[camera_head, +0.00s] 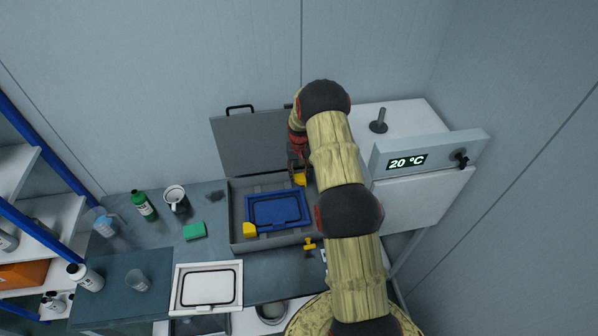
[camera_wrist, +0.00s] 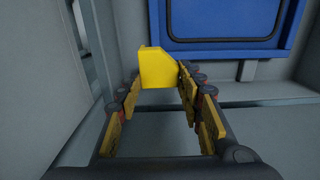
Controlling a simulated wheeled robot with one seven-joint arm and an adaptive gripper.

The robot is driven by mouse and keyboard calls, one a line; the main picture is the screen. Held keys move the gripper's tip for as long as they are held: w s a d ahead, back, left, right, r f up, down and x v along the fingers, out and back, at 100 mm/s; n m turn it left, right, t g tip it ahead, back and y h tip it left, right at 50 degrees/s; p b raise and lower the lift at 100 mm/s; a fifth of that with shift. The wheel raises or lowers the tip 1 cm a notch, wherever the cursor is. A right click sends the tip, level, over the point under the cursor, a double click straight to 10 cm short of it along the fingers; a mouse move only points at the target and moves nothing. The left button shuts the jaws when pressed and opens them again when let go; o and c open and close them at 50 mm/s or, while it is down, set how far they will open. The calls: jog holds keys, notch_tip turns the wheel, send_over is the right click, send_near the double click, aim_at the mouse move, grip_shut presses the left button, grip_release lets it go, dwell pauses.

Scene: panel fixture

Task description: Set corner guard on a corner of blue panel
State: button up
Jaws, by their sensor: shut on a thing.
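The blue panel (camera_head: 277,210) lies in a grey open case (camera_head: 237,236), with a black seal line on its face. One yellow corner guard (camera_head: 249,229) sits at its near left corner. My gripper (camera_wrist: 158,88) is shut on another yellow corner guard (camera_wrist: 157,67), which shows between its fingertips in the wrist view. This held guard also shows in the head view (camera_head: 300,179), near the panel's far right corner. In the wrist view the blue panel (camera_wrist: 222,46) is beyond and to the right of the held guard. Whether they touch cannot be told. My arm hides part of the gripper.
The case lid (camera_head: 250,145) stands up behind. A yellow clamp-like piece (camera_head: 309,245) is by the case's near right edge. A white framed panel (camera_head: 207,289), green block (camera_head: 194,231), bottle (camera_head: 144,206) and mug (camera_head: 176,198) are to the left. A white cabinet (camera_head: 420,200) stands right.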

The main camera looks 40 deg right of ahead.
jog(key=shift+f+b, duration=0.4)
jog(key=shift+f, duration=0.95)
jog(key=shift+f+b, duration=1.25)
jog(key=shift+f, duration=0.2)
jog(key=o, duration=0.9)
jog(key=shift+o, duration=0.7)
